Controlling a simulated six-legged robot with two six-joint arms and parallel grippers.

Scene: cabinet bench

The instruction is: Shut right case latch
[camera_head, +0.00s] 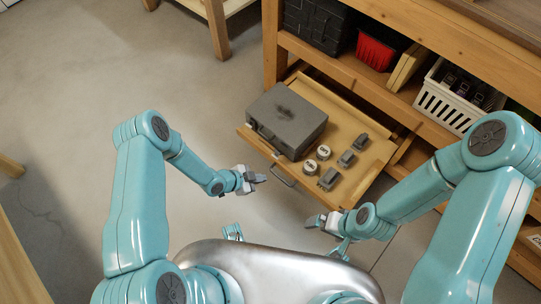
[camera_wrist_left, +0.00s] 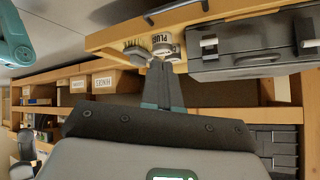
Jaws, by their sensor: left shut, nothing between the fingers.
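The dark grey case (camera_head: 290,118) lies closed-looking in the pulled-out drawer (camera_head: 375,165). Its front, with a handle, faces my left arm. In the left wrist view, the case (camera_wrist_left: 240,62) shows upper right, with one latch (camera_wrist_left: 209,43) near its left end and another light latch part (camera_wrist_left: 308,44) at the picture's right edge. I cannot tell whether either latch is shut. My left gripper (camera_head: 262,178) is shut and empty, in front of the drawer and apart from the case; its fingers also show in the left wrist view (camera_wrist_left: 162,80). My right gripper (camera_head: 314,222) is near the drawer's front corner, its jaws unclear.
Two round labelled tins (camera_head: 323,152) and several small grey blocks (camera_head: 346,158) stand in the drawer beside the case. The drawer's handle (camera_head: 283,177) sticks out in front. Shelves behind hold a red bin (camera_head: 374,52) and white basket (camera_head: 447,103). The floor at left is clear.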

